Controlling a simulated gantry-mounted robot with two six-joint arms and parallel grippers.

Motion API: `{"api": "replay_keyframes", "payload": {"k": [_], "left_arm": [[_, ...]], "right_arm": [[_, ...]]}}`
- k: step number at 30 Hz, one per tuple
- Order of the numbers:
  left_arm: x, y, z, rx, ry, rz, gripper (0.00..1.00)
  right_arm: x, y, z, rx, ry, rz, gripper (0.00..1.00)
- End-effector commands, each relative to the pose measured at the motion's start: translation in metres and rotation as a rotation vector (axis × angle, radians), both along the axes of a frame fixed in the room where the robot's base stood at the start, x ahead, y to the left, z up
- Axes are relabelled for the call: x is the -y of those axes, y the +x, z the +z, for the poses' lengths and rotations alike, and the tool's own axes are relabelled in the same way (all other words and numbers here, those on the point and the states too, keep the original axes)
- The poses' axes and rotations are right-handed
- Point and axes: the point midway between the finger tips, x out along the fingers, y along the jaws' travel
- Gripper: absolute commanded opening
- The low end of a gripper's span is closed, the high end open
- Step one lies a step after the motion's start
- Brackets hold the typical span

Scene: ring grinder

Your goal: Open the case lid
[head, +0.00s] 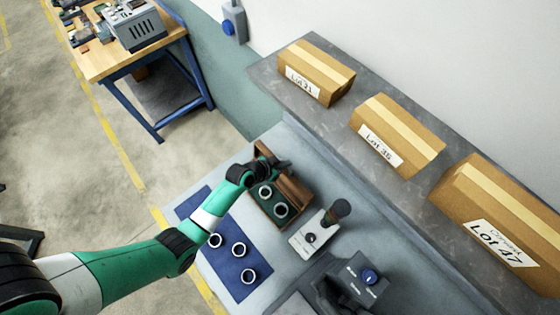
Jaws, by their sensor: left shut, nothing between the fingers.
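The brown wooden case (262,213) stands on the light grey bench with its inside showing. It has a green lining and two metal rings (281,210) in it. The case lid (293,190) appears raised along the far side of the case, partly hidden by my left arm. My left gripper (283,166) is shut and empty at the far side of the case, by the lid. Whether it touches the lid I cannot tell. My right gripper is not in view.
A blue mat (222,262) with several rings lies in front of the case. A small device with a dark handle (338,211) stands to the right, with a grey control box (358,277) nearer. Cardboard boxes (397,137) line the shelf behind.

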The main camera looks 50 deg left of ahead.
Motion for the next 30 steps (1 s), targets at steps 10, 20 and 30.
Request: {"api": "replay_keyframes", "payload": {"k": [10,20,30], "left_arm": [[-0.004,-0.018,0.043,0.005,0.002,0.006,0.0],[-0.004,-0.052,0.077,0.004,0.0,0.005,0.0],[-0.004,-0.053,0.075,0.005,0.001,0.004,0.0]], "right_arm": [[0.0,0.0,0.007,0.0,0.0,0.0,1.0],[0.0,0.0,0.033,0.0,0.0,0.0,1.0],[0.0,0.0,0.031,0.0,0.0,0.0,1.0]]}}
